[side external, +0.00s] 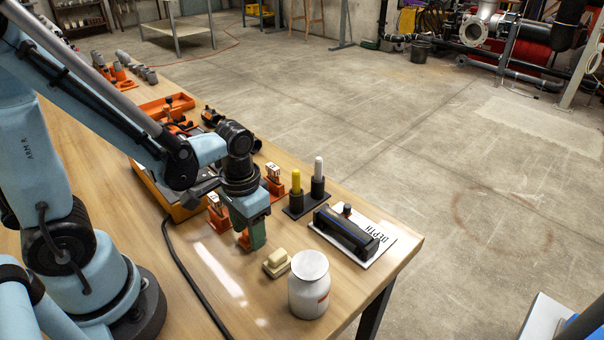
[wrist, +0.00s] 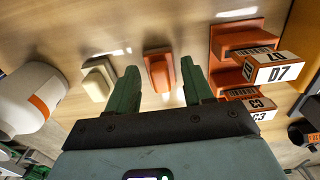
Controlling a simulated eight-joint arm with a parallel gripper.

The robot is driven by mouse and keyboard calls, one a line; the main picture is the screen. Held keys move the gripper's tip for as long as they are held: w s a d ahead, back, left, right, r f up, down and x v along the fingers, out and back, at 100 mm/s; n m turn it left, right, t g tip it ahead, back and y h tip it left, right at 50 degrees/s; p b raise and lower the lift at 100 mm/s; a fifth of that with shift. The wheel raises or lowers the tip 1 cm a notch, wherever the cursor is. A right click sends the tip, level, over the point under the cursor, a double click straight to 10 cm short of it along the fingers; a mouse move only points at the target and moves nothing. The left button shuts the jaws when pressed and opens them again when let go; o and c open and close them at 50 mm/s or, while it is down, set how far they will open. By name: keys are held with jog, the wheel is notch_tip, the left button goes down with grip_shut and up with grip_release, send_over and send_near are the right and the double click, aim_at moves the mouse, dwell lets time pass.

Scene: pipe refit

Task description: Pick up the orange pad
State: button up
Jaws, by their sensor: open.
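The orange pad (wrist: 159,70) is a small block with a raised, rounded top, lying on the wooden table. In the wrist view it shows in the gap between the fingertips of my gripper (wrist: 161,80). The fingers are apart, one to each side of the pad, and nothing is held. I cannot tell how high the fingertips are above the table. In the side view my gripper (side external: 254,236) points down over the table, and the pad (side external: 242,241) shows only in part, mostly hidden behind a finger.
A cream block (side external: 277,263) and a white canister (side external: 309,284) stand close by. Orange holders with labelled blocks (wrist: 276,70) are on the other side of the pad. A black tool (side external: 345,231) lies on a DEPTH card, near a stand with two pens (side external: 307,198). A black cable (side external: 190,270) crosses the table.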

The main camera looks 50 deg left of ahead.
jog(key=shift+c, duration=0.5)
grip_shut()
jog(key=shift+r, duration=0.15)
jog(key=shift+r, duration=0.85)
notch_tip(320, 180, up, 2)
jog(key=shift+s+d+r, duration=0.1)
jog(key=shift+d+r, duration=0.05)
jog(key=shift+r, duration=0.05)
jog(key=s+d+r, duration=0.6)
jog(key=d, duration=0.3)
jog(key=shift+s+d+r, duration=0.2)
jog(key=shift+r, duration=0.1)
